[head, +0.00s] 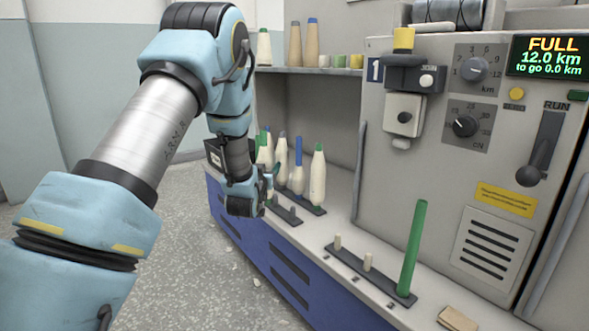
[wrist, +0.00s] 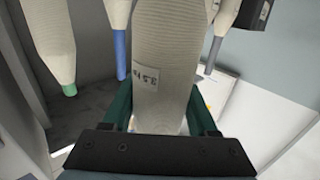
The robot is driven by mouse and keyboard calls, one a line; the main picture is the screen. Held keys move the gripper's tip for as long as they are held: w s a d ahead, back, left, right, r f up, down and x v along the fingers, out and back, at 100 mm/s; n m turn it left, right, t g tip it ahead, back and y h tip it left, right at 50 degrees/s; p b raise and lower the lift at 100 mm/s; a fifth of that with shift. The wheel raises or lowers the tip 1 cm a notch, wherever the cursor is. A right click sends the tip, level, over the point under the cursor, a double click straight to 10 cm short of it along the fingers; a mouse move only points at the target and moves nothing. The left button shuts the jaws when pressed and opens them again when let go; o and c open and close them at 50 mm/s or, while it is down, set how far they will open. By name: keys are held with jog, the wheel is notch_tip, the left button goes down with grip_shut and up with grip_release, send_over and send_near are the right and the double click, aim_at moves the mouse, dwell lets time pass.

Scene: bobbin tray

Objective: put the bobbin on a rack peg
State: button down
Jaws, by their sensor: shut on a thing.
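My gripper (head: 267,183) is at the left end of the row of bobbins in the head view. In the wrist view its green fingers (wrist: 162,108) are shut on a cream bobbin (wrist: 158,55) with a small printed label. The tip of this bobbin is out of sight, and I cannot tell whether its base touches anything. A rear peg rack (head: 288,218) lies beside the gripper, partly hidden.
Standing bobbins, one blue-tipped (head: 298,172) and one green-tipped (head: 317,178), are close to my gripper. The grey machine (head: 430,170) rises behind the front rack, with a vertical handle (head: 358,172). A small brown block (head: 457,319) lies near the front.

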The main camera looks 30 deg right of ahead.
jog(key=s+d+r+m+g+h, duration=0.15)
jog(key=s+d, duration=0.25)
jog(key=d, duration=0.4)
notch_tip(320, 180, down, 6)
jog(key=b, duration=0.4)
jog(key=shift+w, duration=0.15)
jog(key=shift+a+f+b, duration=0.15)
jog(key=shift+f+b, duration=0.4)
jog(key=shift+b, duration=0.05)
dwell(1.2)
jog(key=shift+c, duration=2.3)
grip_release()
jog(key=b+v, duration=0.1)
jog(key=v, duration=1)
jog(key=shift+a, duration=0.1)
